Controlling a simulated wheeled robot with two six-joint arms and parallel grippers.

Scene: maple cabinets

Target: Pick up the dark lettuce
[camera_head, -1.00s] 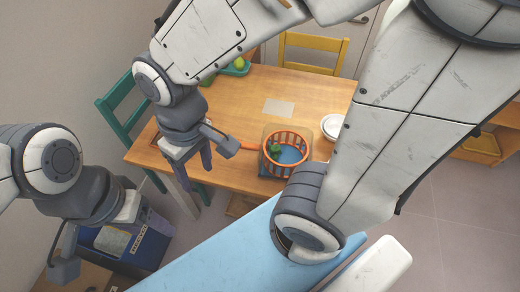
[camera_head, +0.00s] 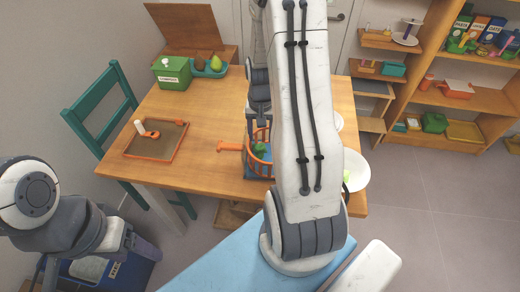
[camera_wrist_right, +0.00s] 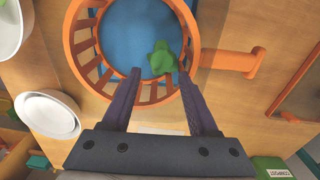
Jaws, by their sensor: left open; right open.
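The dark lettuce is a small green leafy piece (camera_head: 260,149) inside an orange slatted basket (camera_head: 250,160) on the wooden table. In the right wrist view the lettuce (camera_wrist_right: 161,57) lies on the basket's blue bottom, near the rim (camera_wrist_right: 194,40). My right gripper (camera_wrist_right: 160,74) is open and points into the basket, with the lettuce just ahead between its fingertips; nothing is between the fingers. In the head view my right arm hides part of the basket and most of that gripper. My left gripper (camera_head: 127,246) is at lower left, away from the table, open and apparently empty.
The basket's orange handle (camera_wrist_right: 229,61) sticks out to one side. White bowls (camera_wrist_right: 48,115) stand beside the basket. A framed tray (camera_head: 156,139), a green box (camera_head: 172,72) and a teal tray with fruit (camera_head: 210,69) stand elsewhere on the table. A green chair (camera_head: 95,110) is at left.

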